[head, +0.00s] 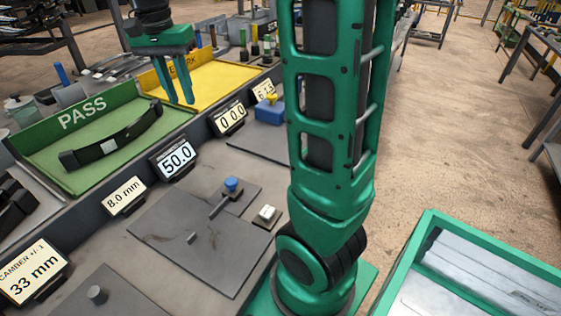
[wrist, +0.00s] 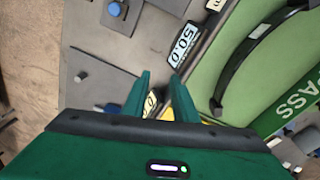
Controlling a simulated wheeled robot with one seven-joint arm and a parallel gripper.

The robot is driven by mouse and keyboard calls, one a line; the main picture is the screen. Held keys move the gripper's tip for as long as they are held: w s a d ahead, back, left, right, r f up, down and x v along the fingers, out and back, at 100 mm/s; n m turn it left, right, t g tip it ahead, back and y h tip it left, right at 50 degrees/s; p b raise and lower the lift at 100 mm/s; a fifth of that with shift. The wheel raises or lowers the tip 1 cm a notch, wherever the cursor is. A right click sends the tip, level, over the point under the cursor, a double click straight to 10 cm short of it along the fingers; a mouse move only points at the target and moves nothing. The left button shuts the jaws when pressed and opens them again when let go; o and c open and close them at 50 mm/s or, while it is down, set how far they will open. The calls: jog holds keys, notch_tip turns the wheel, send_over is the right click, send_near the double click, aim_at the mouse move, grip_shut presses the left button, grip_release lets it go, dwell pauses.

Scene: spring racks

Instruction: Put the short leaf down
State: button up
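A short dark, curved leaf (head: 115,140) with a light label in its middle lies in the green PASS tray (head: 60,150). In the wrist view the leaf (wrist: 236,70) lies on the green tray floor to the right of my fingers. My gripper (head: 181,98) hangs over the border between the PASS tray and the yellow tray, to the right of the leaf and apart from it. Its two green fingers also show in the wrist view (wrist: 160,85), with a gap and nothing between them.
The yellow REWORK tray (head: 220,78) adjoins the PASS tray. Small displays (head: 173,158) line the bench's front. A grey plate with a blue knob (head: 232,185) is nearer. Other dark leaves (head: 14,203) lie at the left edge. A green-rimmed bin (head: 470,222) stands at right.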

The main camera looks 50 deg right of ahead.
jog(key=s+d+f+n, duration=0.2)
jog(key=s+f, duration=0.2)
jog(key=s, duration=0.5)
jog(key=s+d+f+n, duration=0.2)
jog(key=s+f, duration=0.2)
jog(key=s, duration=0.5)
jog(key=s+d+f+n+y, duration=0.1)
jog(key=s+d+f, duration=0.2)
jog(key=s, duration=0.6)
jog(key=shift+s+f+n, duration=0.15)
jog(key=shift+f+n, duration=0.25)
jog(key=shift+f, duration=0.15)
